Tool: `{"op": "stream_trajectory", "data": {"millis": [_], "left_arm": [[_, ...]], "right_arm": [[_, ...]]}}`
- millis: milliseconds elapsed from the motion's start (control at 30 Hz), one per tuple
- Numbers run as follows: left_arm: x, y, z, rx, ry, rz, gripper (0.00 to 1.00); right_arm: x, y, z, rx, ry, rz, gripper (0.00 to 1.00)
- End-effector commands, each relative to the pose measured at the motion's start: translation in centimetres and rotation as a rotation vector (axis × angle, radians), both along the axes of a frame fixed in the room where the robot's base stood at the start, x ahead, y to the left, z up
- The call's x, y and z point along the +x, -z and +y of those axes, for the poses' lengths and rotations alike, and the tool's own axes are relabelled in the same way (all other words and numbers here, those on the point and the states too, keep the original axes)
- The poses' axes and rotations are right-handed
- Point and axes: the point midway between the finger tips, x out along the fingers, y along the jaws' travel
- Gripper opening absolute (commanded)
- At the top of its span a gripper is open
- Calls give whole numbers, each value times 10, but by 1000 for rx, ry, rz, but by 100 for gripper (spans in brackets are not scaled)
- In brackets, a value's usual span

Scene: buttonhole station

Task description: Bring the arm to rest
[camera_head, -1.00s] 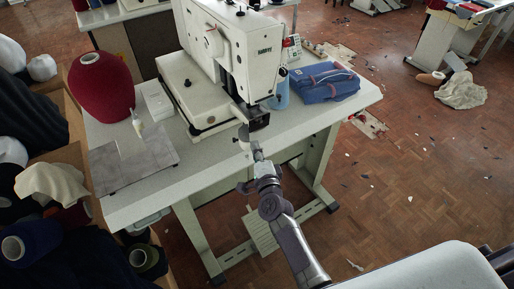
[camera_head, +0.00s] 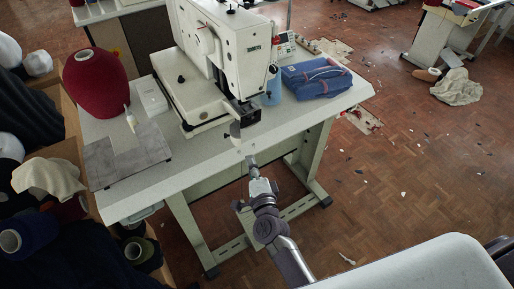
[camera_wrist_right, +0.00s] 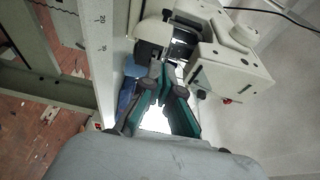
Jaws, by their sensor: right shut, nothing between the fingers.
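My right arm reaches up from the bottom of the head view. Its gripper (camera_head: 251,162) is at the front edge of the white table (camera_head: 205,165), in front of and below the sewing head of the buttonhole machine (camera_head: 215,45). It is shut and holds nothing. In the right wrist view the teal-sided fingers (camera_wrist_right: 165,82) point towards the white machine (camera_wrist_right: 232,65). I cannot tell the exact gap between the fingertips and the machine. My left gripper is not in view.
A folded blue garment (camera_head: 316,79) and a blue bottle (camera_head: 271,88) are right of the machine. A red thread cone (camera_head: 95,85), a small bottle (camera_head: 131,120) and a grey plate (camera_head: 105,163) are on the left. The floor (camera_head: 400,170) at right is mostly open.

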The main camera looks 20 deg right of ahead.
Motion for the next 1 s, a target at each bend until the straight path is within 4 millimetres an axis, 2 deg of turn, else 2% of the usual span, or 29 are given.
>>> {"op": "stream_trajectory", "data": {"millis": [100, 200, 400, 467, 500, 567, 667, 700, 767, 800, 867, 900, 967, 1000], "left_arm": [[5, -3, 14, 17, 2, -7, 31], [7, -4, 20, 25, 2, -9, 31], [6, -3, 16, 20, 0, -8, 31], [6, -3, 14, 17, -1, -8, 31], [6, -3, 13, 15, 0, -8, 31], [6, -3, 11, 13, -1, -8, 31], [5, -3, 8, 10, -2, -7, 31], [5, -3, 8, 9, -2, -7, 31], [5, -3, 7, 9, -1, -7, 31], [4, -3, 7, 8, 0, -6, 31], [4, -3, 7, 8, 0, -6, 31], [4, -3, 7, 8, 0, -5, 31], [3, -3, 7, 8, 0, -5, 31], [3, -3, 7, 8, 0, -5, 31]], "right_arm": [[-13, 0, 6, -2, 1, 1, 0], [-18, 0, 9, -2, 1, 0, 0], [-20, 2, 11, -7, -2, 3, 0], [-22, 11, 12, -30, -12, 21, 0], [-24, 21, 14, -60, -24, 41, 0], [-31, 46, 17, -128, -57, 91, 0], [-52, 106, 22, -299, -145, 211, 0], [-65, 133, 23, -378, -189, 267, 0], [-87, 175, 22, -498, -263, 350, 0], [-104, 201, 21, -573, -315, 403, 0], [-131, 238, 16, -682, -394, 481, 0], [-151, 262, 11, -751, -450, 531, 0], [-182, 295, 2, -851, -537, 605, 0], [-204, 315, -5, -914, -596, 652, 0]]}}
